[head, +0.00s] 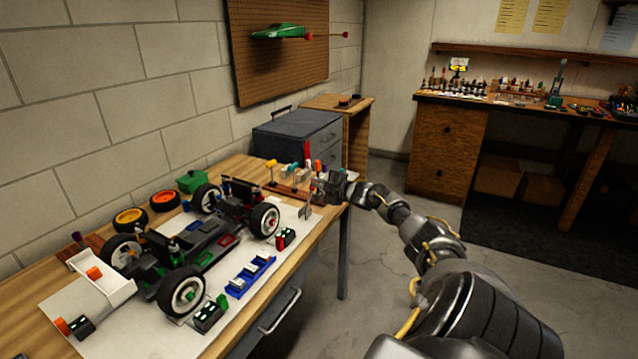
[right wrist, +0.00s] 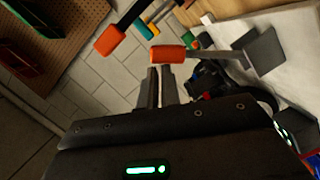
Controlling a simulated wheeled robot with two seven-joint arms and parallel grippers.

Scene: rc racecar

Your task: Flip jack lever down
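The racecar chassis (head: 205,245) stands on a white mat on the workbench. In the right wrist view, a grey lever with an orange grip (right wrist: 168,54) runs to a grey plate (right wrist: 265,52); it looks like the jack lever. The grey plate shows in the head view (head: 306,211) at the mat's right edge. My right gripper (head: 322,188) is above the bench's right edge, near the plate. In the wrist view its fingers (right wrist: 160,72) are almost together, with nothing between them, just short of the orange grip. Contact is unclear. My left gripper is out of view.
A second orange handle (right wrist: 107,41) on a dark shaft is beside the lever in the wrist view. Several small tools stand near a blue toolbox (head: 285,135). A blue tray (head: 250,278) lies in front of the car. The floor right of the bench is clear.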

